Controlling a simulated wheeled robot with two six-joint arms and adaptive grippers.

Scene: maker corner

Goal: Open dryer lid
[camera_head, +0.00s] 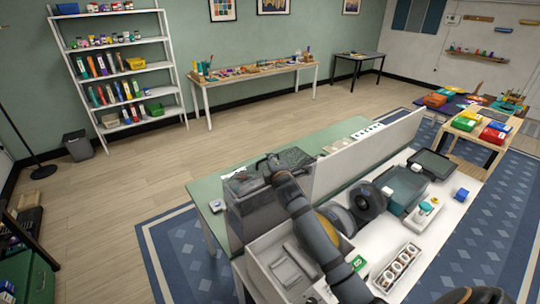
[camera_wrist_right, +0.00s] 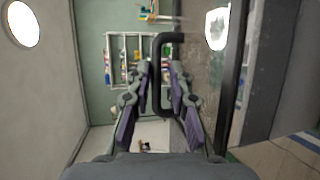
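The dryer looks to be the grey box with see-through panels (camera_head: 262,215) at the left end of the white table in the head view; my right arm crosses in front of it. A black U-shaped handle (camera_wrist_right: 158,50) shows in the right wrist view, apparently on the grey see-through lid panel (camera_wrist_right: 205,75) to its right. My right gripper (camera_wrist_right: 160,85) is open, with the handle's upright bar between its fingertips. I see no clear grip on it. In the head view this gripper (camera_head: 245,182) is small and dark at the dryer's upper edge. My left gripper is out of view.
A pale divider (camera_head: 365,160) runs along the back of the white table (camera_head: 425,225). A black spool (camera_head: 368,200), a teal device (camera_head: 404,187) and a tray of small parts (camera_head: 398,267) stand right of my arm. An open light box (camera_head: 262,262) is nearer me.

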